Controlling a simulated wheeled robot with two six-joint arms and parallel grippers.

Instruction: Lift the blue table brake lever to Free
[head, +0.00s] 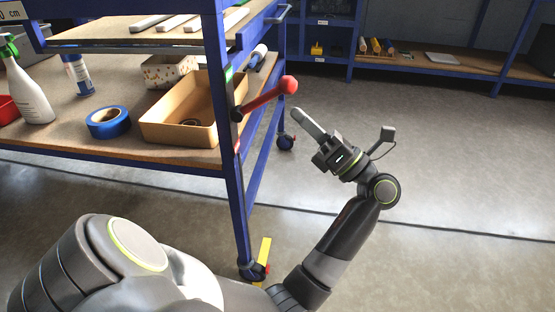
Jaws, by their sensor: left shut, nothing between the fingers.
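The blue table (235,190) stands at the left, its near leg upright. The brake lever is a red bar (264,98) with a round red knob (289,84) on that leg. It slants up to the right from a dark pivot (238,114). A green mark (229,74) is above the pivot and a red mark (237,145) below; the wording is not readable. My left gripper (297,115) is shut and empty, its fingertips just below the knob and apart from it in the picture. My right gripper is not in view.
The lower shelf holds a cardboard bin (185,125), blue tape (108,122) and a spray bottle (27,90). A caster with a yellow and red pedal (264,257) is at the leg's foot. Open floor (455,150) lies right; a workbench (435,58) stands behind.

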